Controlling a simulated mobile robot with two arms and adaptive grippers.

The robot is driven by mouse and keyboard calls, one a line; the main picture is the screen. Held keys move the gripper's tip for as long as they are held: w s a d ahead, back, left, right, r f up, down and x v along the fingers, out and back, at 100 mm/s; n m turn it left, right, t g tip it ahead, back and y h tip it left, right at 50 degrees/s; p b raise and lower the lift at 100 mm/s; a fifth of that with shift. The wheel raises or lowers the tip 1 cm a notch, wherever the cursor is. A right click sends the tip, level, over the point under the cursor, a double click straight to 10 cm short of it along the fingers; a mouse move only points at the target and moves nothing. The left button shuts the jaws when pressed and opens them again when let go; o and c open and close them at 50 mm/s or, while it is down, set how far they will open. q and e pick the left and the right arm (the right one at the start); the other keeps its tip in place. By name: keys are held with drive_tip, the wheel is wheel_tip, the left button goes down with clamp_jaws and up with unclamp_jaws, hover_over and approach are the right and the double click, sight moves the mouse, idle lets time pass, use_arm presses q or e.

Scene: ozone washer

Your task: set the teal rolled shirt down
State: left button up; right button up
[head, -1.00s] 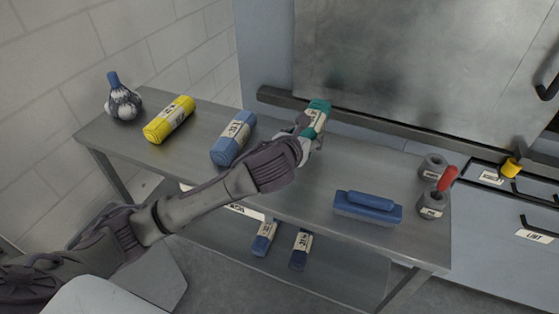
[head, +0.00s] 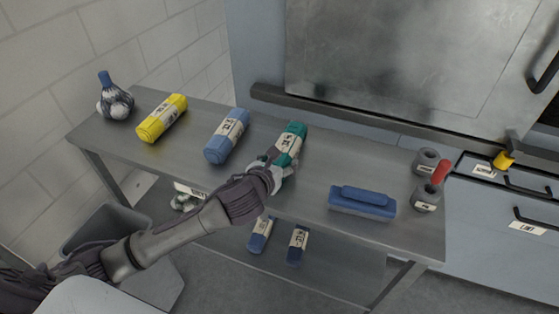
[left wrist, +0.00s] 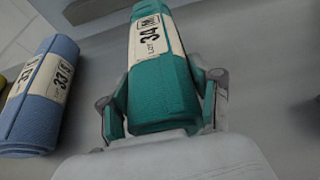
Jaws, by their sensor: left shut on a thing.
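The teal rolled shirt (head: 292,141) has a cream label band and is at the middle of the grey metal table (head: 316,180), right of the blue roll. My left gripper (head: 276,168) is shut on its near end. In the left wrist view the teal rolled shirt (left wrist: 160,80) lies between the two fingers of my left gripper (left wrist: 163,112), and its label reads 34. It is at or just above the table top; I cannot tell whether it touches. My right gripper is not in view.
A blue roll (head: 227,136), a yellow roll (head: 161,118) and a netted bag (head: 115,101) stand to the left. Table between teal roll and brush is clear.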

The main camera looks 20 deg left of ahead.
use_arm(q)
drive_tip(key=o, duration=1.4)
drive_tip(key=v, duration=1.2)
drive_tip(key=shift+s, duration=0.1)
